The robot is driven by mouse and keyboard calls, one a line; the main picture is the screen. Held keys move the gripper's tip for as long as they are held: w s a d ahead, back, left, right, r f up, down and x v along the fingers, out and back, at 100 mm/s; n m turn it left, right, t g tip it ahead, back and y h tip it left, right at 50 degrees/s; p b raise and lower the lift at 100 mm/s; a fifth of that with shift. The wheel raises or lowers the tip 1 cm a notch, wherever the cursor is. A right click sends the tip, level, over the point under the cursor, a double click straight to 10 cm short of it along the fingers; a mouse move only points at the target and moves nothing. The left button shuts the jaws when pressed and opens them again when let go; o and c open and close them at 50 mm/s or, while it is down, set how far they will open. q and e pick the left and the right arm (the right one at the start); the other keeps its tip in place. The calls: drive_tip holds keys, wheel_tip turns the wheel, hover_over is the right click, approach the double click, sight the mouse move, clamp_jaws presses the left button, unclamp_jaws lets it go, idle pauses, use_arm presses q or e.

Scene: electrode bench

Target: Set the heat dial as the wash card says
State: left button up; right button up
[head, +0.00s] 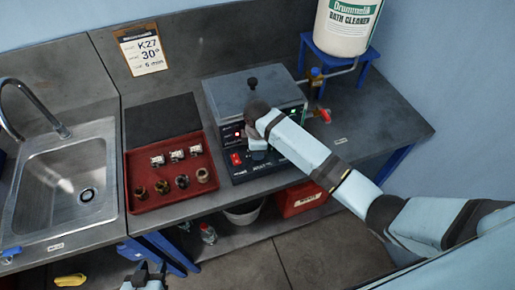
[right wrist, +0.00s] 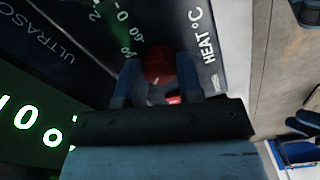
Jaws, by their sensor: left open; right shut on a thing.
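The wash card (head: 142,50) is on the wall-side of the bench and reads K27, 30° and 6 min. The ultrasonic bath (head: 255,92) stands on the bench with its control panel facing front. My right gripper (right wrist: 160,82) is shut on the heat dial (right wrist: 158,64), a dark red knob beside the HEAT°C label (right wrist: 197,36). Its pointer is hard to make out. A lit green display (right wrist: 38,125) is cut off at the left. In the head view my right arm covers the dial. My left gripper (head: 146,276) is open and empty at the bottom, off the bench.
A red tray (head: 140,204) with several small parts lies left of the bath, next to a dark mat (head: 160,118). A sink (head: 65,180) is at far left. A bath cleaner tank (head: 345,28) stands on a blue stand behind right. A red crate (head: 303,197) is below.

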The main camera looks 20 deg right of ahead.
drive_tip(key=o, duration=0.9)
drive_tip(key=shift+r, duration=0.1)
wheel_tip(320, 180, up, 14)
drive_tip(key=shift+f+b, duration=0.15)
drive_tip(key=shift+b, duration=0.55)
drive_tip(key=shift+f, duration=0.1)
